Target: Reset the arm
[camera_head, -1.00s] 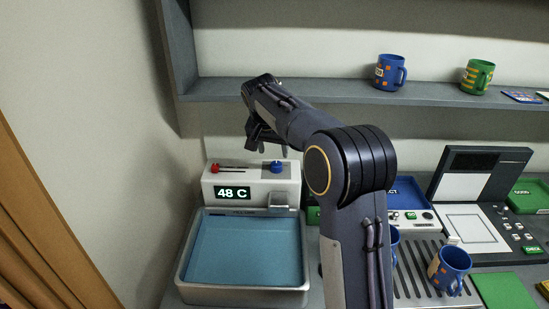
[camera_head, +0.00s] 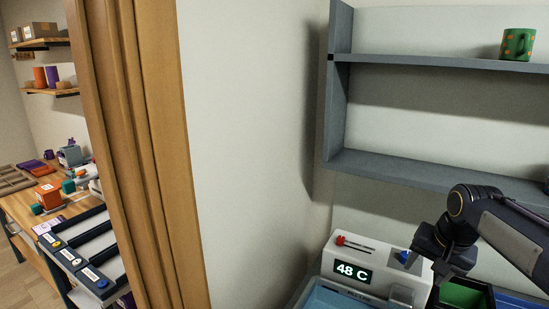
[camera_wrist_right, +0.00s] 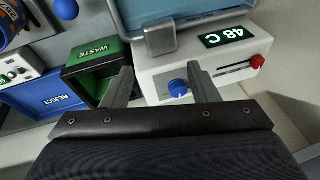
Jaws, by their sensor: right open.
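My right gripper (camera_head: 440,262) comes in from the right of the head view, close to the white control box (camera_head: 337,252) with the "48 C" display (camera_head: 352,272). The right wrist view shows its two fingers (camera_wrist_right: 158,82) spread apart with nothing held. The blue knob (camera_wrist_right: 178,88) shows between the fingers, close to the right one; I cannot tell if they touch. In the head view the knob (camera_head: 404,257) is just left of the gripper. The red slider (camera_wrist_right: 257,62) is farther right in the wrist view. My left gripper is not in view.
The blue-water basin (camera_head: 325,298) is cut off below. The green WASTE bin (camera_wrist_right: 92,55) and blue REJECT bin (camera_wrist_right: 52,98) stand beside the box. A grey shelf (camera_head: 430,172) hangs above, with a green mug (camera_head: 517,44) on it. A wooden door frame (camera_head: 140,150) opens onto another room.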

